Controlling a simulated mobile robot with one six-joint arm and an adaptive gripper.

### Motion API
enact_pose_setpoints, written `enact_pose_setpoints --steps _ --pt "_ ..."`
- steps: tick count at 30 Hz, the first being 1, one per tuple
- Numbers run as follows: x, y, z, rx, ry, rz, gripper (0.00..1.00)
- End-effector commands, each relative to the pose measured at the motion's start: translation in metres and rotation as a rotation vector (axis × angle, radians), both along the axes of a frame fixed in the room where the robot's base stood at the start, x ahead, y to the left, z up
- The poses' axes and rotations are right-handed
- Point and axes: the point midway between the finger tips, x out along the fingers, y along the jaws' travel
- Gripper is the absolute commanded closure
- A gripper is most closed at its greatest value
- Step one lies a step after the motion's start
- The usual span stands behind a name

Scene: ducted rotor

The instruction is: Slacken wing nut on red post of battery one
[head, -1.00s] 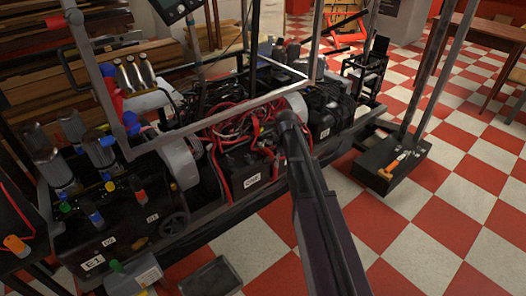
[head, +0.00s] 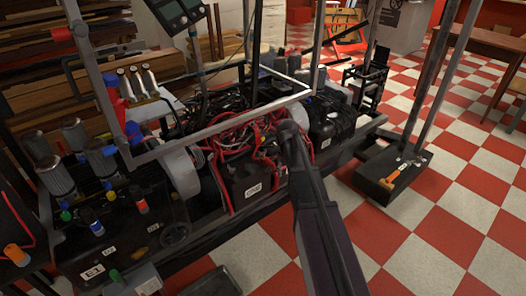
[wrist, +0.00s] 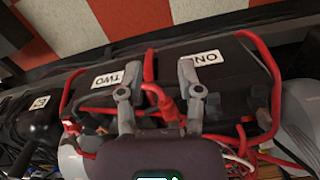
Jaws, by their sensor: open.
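Battery one is a black box (wrist: 235,72) with a white ONE label, upside down in the wrist view. In the head view, battery one (head: 238,176) sits low on the rig under a tangle of red cables. My gripper (wrist: 157,82) is open, its two grey fingers spread over the battery tops. One finger is over the battery marked TWO (wrist: 150,75), the other near the ONE label. A red cable end (wrist: 166,104) shows between the fingers. I cannot make out the wing nut or tell which post is red. In the head view my arm hides the gripper.
Red cables (wrist: 262,62) loop around and over the batteries. A metal frame (head: 215,118) crosses above the rig. The checkered floor at the front right is clear.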

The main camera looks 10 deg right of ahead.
Motion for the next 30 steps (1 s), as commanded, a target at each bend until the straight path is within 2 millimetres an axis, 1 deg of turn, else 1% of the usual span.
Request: enact_pose_setpoints --steps 5,8,24,30 --pt "0.017 0.004 0.017 0.000 0.000 -0.116 0.54" --pt "0.029 0.008 0.028 0.000 0.000 -0.222 0.54" --pt "0.109 0.039 0.098 0.000 -0.001 -0.936 0.54" --pt "0.134 0.051 0.119 0.000 -0.002 -1.180 0.54"
